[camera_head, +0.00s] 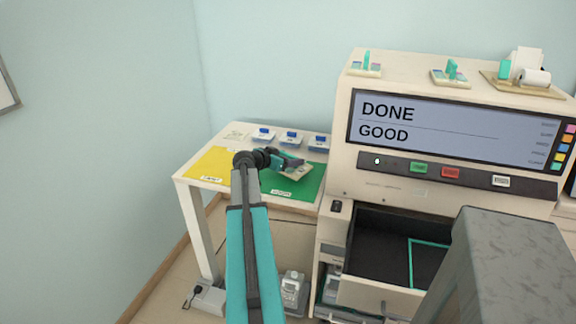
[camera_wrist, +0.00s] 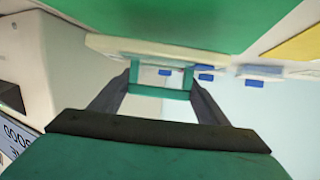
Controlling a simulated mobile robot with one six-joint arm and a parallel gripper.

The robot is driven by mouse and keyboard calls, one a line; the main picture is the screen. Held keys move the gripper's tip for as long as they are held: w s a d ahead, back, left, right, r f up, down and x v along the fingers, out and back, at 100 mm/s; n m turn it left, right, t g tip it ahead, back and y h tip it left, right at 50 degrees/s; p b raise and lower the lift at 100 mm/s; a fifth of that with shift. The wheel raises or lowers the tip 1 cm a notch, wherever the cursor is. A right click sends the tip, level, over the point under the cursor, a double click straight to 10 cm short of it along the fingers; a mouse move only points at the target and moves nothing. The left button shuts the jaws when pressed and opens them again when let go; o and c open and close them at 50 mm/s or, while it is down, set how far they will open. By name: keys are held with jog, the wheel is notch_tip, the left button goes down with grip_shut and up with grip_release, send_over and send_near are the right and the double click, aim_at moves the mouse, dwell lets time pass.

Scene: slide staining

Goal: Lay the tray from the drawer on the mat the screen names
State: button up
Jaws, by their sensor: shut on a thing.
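The screen (camera_head: 440,128) reads DONE and GOOD. My gripper (camera_head: 291,164) is shut on the tray (camera_head: 297,174), a pale slab with a teal handle (camera_wrist: 160,93) between the fingers in the wrist view. The tray is at the green mat (camera_head: 292,189), over its right part; I cannot tell whether it touches the mat. The yellow mat (camera_head: 208,163) lies to the left on the same table. Both mats have small labels too small to read. The drawer (camera_head: 375,240) below the screen is open, with a teal outline on its dark floor and no tray visible.
Several small blue-and-white blocks (camera_head: 291,138) stand along the table's back edge. Two trays with teal handles (camera_head: 365,68) and a paper roll (camera_head: 535,77) sit on top of the machine. The open drawer juts out right of the table.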

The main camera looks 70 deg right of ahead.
dwell(0.3)
jog(key=shift+f+p, duration=0.45)
jog(key=shift+f, duration=1.3)
jog(key=shift+f, duration=0.15)
jog(key=o, duration=1.1)
jog(key=shift+o, duration=0.2)
jog(key=b+v, duration=0.2)
jog(key=v, duration=0.8)
jog(key=shift+w+a, duration=0.1)
jog(key=shift+a, duration=0.25)
jog(key=shift+v, duration=0.8)
jog(key=shift+d+r, duration=0.15)
jog(key=shift+r, duration=0.05)
